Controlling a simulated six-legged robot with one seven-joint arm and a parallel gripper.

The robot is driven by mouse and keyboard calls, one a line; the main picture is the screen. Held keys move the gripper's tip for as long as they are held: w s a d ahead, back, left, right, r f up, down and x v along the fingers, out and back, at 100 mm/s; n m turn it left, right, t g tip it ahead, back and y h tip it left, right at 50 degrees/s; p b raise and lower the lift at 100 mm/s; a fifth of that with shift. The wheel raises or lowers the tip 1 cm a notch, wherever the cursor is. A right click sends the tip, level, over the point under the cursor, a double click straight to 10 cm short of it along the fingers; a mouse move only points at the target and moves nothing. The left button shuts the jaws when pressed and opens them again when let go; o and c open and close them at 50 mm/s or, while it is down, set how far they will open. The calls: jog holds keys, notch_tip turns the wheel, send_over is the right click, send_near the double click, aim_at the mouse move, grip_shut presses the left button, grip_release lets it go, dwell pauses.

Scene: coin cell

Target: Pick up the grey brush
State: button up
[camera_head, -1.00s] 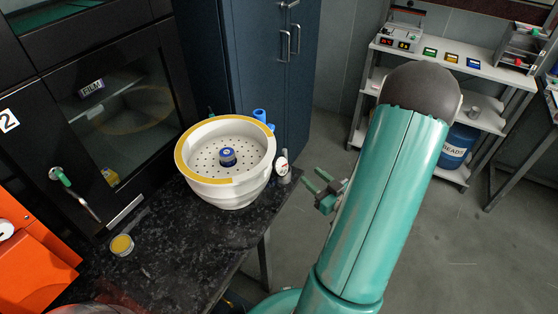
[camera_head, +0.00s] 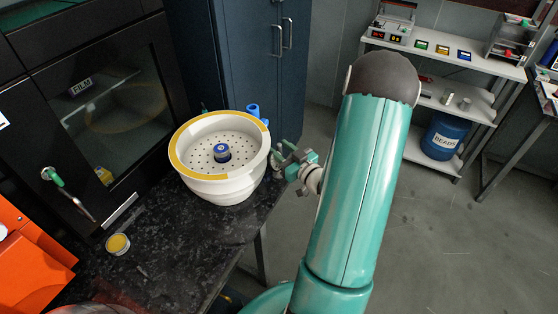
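I cannot make out a grey brush for certain. My gripper (camera_head: 290,161) is green and grey and sits just right of the white bowl (camera_head: 225,190), close to the dark counter's right edge. It covers the spot where small items stand beside the bowl. The fingers are small and overlap this clutter, so I cannot tell whether they are open or hold anything. The bowl has a yellow-marked rim, a perforated inside and a blue-topped hub (camera_head: 222,152) in its middle.
The black speckled counter (camera_head: 165,225) also bears a small round yellow-topped tin (camera_head: 118,244). Blue tube pieces (camera_head: 253,111) stand behind the bowl. A black cabinet with a glass door (camera_head: 115,105) is at left, and a blue cabinet (camera_head: 240,60) is behind. A shelf (camera_head: 440,48) stands at back right.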

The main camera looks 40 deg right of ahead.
jog(key=shift+w+d, duration=0.1)
jog(key=shift+w, duration=0.65)
grip_shut()
jog(key=shift+r, duration=0.1)
jog(key=shift+r, duration=4.85)
